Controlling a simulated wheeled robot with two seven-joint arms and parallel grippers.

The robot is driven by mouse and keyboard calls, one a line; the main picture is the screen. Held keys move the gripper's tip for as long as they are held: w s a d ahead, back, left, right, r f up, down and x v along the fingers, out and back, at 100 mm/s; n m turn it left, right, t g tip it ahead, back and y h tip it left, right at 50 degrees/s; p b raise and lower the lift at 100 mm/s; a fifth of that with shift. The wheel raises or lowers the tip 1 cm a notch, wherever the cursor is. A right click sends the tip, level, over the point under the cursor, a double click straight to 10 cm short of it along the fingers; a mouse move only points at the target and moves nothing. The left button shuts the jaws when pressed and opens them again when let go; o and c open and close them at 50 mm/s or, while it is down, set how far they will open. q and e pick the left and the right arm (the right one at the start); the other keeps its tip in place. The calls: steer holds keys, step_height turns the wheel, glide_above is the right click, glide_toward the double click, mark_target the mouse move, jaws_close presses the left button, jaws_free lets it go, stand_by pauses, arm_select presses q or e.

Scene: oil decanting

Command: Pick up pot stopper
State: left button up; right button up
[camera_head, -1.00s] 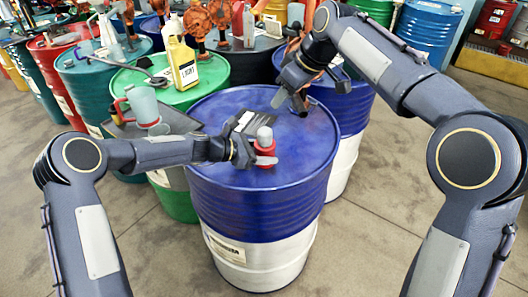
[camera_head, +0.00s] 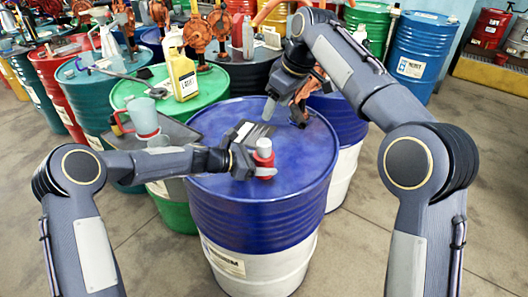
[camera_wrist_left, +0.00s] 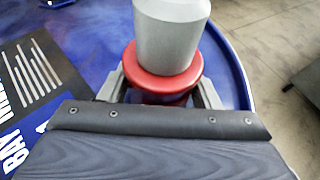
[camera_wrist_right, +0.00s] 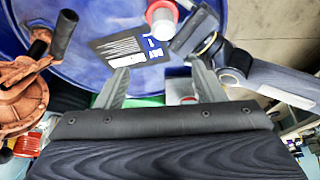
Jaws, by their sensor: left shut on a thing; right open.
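A small red pot (camera_head: 263,159) with a grey stopper (camera_head: 264,146) on top stands near the front of the blue drum top (camera_head: 215,170). My left gripper (camera_head: 264,172) is shut around the red pot. In the left wrist view its fingers flank the red pot (camera_wrist_left: 160,88), with the grey stopper (camera_wrist_left: 170,35) above. My right gripper (camera_head: 284,112) is open and empty, above the far side of the drum top, apart from the stopper. In the right wrist view the grey stopper (camera_wrist_right: 164,17) shows beyond my open fingers (camera_wrist_right: 162,85).
A dark printed card (camera_head: 250,132) lies on the drum top behind the pot. An orange pump (camera_wrist_right: 22,95) stands close to my right gripper. The front right of the drum top is clear.

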mark_target(264, 141)
steer(key=a+f, duration=0.1)
steer(key=f, duration=0.3)
steer(key=w+a+f+g+h, duration=0.1)
steer(key=f, duration=0.4)
steer(key=a+f+h, duration=0.1)
steer(key=f, duration=0.3)
steer(key=shift+w+a+f+g, duration=0.2)
steer(key=shift+w+f+g, duration=0.1)
steer(key=shift+f, duration=0.1)
steer(key=shift+c, duration=0.2)
steer(key=c, duration=1)
step_height(264, 141, up, 9)
steer(key=shift+w+f, duration=0.1)
steer(key=shift+f, duration=0.05)
steer(key=shift+r, duration=0.7)
